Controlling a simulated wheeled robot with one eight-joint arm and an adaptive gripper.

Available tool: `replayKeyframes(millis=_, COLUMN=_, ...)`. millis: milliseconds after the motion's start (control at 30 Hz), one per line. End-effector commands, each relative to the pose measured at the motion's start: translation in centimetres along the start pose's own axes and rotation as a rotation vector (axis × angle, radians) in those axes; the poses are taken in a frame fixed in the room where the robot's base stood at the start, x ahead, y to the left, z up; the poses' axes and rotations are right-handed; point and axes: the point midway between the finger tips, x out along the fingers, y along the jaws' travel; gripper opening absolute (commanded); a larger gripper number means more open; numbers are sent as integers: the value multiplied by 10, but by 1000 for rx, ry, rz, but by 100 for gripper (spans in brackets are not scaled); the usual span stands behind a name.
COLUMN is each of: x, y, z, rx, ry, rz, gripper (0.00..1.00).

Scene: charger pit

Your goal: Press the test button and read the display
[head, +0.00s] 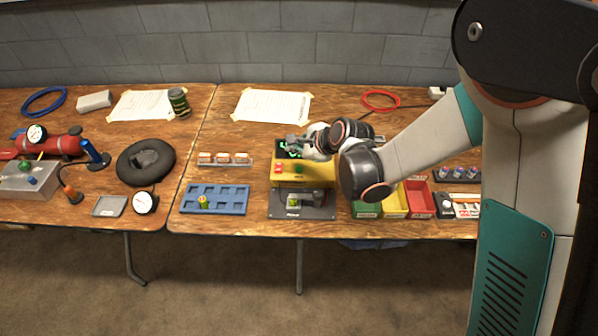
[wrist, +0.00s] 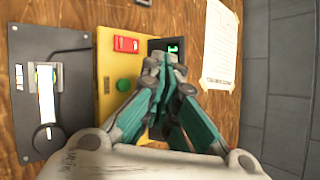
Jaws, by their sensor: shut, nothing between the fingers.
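The yellow tester (head: 319,173) stands on the wooden table, with a dark base plate (wrist: 25,95) at its front. On its face are a green round button (wrist: 124,85) and a red rectangular switch (wrist: 126,44). Which is the test button I cannot tell. The display (wrist: 173,46) shows green figures, partly covered by my fingers and too small to read. A cell (wrist: 46,88) lies in the holder on the base plate. My gripper (wrist: 166,62) is shut and empty above the tester, its tips by the display and apart from the green button in the wrist view.
A blue tray (head: 228,200) holding one cell stands left of the tester. Green, yellow and red bins (head: 419,199) stand to its right. A small rack (head: 225,159) and a paper sheet (head: 272,106) lie behind the blue tray. A red cable coil (head: 380,99) lies at the back.

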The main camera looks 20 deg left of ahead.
Motion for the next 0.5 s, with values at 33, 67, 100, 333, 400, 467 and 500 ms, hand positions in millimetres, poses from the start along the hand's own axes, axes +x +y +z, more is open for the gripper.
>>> replayKeyframes(millis=33, x=8, y=6, z=-6, rx=0, ry=0, rz=0, gripper=0)
replayKeyframes(millis=67, x=11, y=8, z=-8, rx=0, ry=0, rz=0, gripper=0)
replayKeyframes(millis=100, x=15, y=10, z=-11, rx=0, ry=0, rz=0, gripper=0)
replayKeyframes(millis=333, x=33, y=24, z=-24, rx=0, ry=0, rz=0, gripper=0)
replayKeyframes(millis=400, x=35, y=26, z=-26, rx=0, ry=0, rz=0, gripper=0)
replayKeyframes(millis=467, x=36, y=26, z=-26, rx=0, ry=0, rz=0, gripper=0)
replayKeyframes(millis=500, x=36, y=26, z=-26, rx=0, ry=0, rz=0, gripper=0)
